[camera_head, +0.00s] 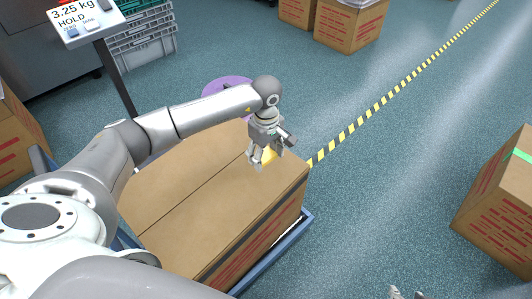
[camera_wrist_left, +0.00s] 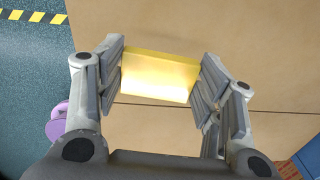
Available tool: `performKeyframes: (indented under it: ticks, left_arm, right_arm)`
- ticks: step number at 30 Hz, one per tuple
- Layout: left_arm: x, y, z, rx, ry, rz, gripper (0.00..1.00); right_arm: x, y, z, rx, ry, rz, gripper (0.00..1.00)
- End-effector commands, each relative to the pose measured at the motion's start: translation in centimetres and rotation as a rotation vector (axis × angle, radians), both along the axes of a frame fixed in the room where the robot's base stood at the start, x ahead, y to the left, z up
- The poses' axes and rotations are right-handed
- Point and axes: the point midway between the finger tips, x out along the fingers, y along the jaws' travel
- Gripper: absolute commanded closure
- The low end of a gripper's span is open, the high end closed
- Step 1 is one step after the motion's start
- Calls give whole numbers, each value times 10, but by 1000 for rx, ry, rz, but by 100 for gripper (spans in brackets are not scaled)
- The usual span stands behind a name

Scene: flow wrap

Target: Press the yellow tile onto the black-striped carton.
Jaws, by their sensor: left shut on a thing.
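I cannot tell whether the tile touches the carton. The tips of my right gripper (camera_head: 406,294) just show at the bottom edge; their opening is unclear.
The carton stands in a blue-edged carrier (camera_head: 284,245). A scale display (camera_head: 82,18) on a post rises at the back left, near stacked grey crates (camera_head: 142,45). A purple disc (camera_head: 222,86) lies behind the carton. A green-taped carton (camera_head: 500,205) stands right; floor between is clear.

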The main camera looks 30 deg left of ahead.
Motion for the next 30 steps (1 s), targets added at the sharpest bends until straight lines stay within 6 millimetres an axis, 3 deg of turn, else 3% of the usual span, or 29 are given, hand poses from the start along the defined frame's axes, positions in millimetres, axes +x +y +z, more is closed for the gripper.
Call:
performKeyframes:
  ticks: [30]
  left_arm:
    - [0, 0, -22, -1, 0, 0, 54]
  right_arm:
    - [61, 23, 35, 74, -332, 28, 60]
